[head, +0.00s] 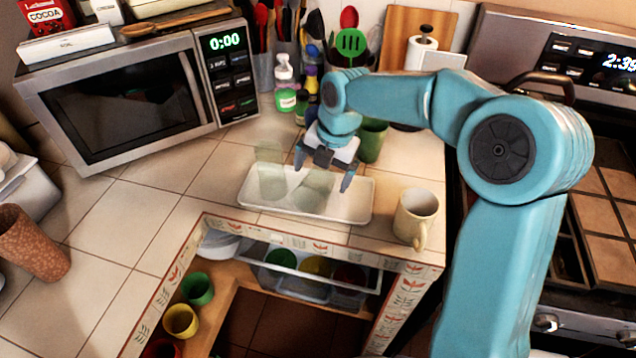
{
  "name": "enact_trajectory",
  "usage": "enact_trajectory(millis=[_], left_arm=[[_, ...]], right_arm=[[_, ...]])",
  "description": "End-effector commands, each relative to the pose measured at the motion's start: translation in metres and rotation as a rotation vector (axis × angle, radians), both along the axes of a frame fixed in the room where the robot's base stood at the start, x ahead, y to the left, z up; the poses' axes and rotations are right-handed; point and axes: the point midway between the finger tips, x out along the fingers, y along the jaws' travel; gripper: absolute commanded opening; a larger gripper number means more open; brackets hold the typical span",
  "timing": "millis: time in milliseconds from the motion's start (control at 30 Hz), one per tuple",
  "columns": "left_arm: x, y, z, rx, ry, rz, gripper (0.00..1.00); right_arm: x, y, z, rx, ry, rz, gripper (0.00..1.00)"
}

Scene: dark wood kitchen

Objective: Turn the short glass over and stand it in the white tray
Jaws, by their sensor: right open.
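The white tray (358,202) lies on the tiled counter in the middle of the head view. Two clear greenish glasses show at the tray. The left glass (270,172) looks taller and upright. The other, shorter-looking glass (313,192) is just right of it, below my right gripper; its faint outline does not show clearly which end is up. My right gripper (323,171) points down over the tray's back part with its fingers spread apart. I see nothing held between them. My left gripper is not in view.
A cream mug (415,216) stands right of the tray, near the counter edge. A green cup (372,140) stands close behind my right gripper. The microwave (140,95) is at the back left. Left of the tray the counter is clear. An open shelf (255,290) lies below the front edge.

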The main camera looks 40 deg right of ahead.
Motion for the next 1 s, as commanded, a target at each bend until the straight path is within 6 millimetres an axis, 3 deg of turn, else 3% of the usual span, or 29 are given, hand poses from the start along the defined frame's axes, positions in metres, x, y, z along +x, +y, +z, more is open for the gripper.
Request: enact_trajectory(millis=[200,433,467,633,700,1000], left_arm=[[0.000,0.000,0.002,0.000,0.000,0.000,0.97],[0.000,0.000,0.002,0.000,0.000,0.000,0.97],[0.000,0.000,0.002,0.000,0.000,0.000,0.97],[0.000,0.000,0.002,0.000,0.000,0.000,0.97],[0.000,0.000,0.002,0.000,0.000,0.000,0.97],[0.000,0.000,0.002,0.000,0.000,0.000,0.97]], right_arm=[[0.008,0.000,-0.027,0.001,0.001,0.000,1.00],[0.009,0.001,-0.029,0.001,-0.001,0.000,1.00],[0.009,0.001,-0.029,0.001,-0.001,0.000,0.97],[0.009,0.001,-0.029,0.001,-0.001,0.000,0.42],[0.009,0.001,-0.028,0.000,-0.001,0.000,0.36],[0.009,0.001,-0.022,-0.001,-0.003,0.000,0.36]])
